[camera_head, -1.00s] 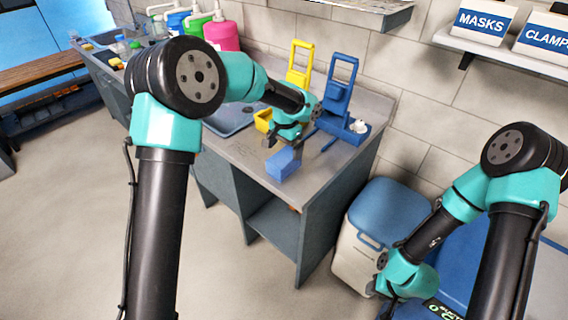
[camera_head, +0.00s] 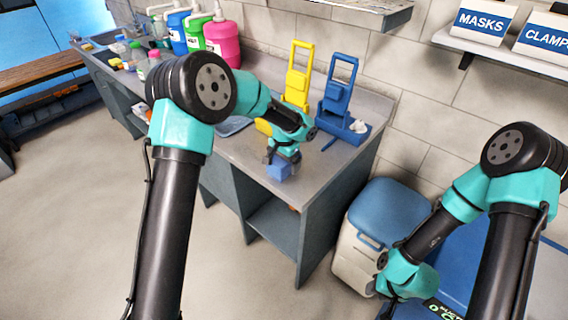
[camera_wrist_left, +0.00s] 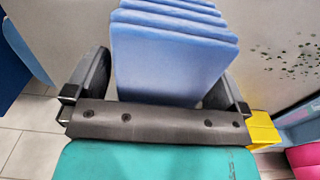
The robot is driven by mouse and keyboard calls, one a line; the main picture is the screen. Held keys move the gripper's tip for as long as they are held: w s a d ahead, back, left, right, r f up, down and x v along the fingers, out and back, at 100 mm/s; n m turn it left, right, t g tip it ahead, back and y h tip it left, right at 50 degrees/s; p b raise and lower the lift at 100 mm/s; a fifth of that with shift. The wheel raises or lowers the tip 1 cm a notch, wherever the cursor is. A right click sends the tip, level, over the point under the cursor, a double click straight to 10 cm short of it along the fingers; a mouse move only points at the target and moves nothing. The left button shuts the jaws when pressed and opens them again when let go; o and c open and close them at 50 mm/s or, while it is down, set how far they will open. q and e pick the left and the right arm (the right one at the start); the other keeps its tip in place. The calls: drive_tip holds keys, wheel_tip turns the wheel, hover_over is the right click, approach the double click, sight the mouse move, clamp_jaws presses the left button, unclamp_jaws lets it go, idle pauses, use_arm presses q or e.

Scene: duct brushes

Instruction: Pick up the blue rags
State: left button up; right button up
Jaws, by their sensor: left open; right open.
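The blue rags (camera_head: 279,170) are a small stack at the front edge of the counter. In the left wrist view the blue rags (camera_wrist_left: 168,55) show as several folded layers, upright between my fingers. My left gripper (camera_head: 282,158) is over the stack with its fingers on either side; the wrist view shows both fingers of the left gripper (camera_wrist_left: 155,85) apart. Contact with the rags cannot be told. My right gripper (camera_head: 388,298) is low at the right, by the bin, with its fingertips mostly hidden.
The counter (camera_head: 335,165) holds a yellow holder (camera_head: 298,78) and a blue holder (camera_head: 340,105) at the back. Pink, green and blue jugs (camera_head: 221,42) stand further left. A bin with a blue lid (camera_head: 388,210) stands right of the counter.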

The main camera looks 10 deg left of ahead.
use_arm(q)
drive_tip(key=shift+f, duration=0.25)
drive_tip(key=shift+c, duration=0.4)
drive_tip(key=c, duration=0.9)
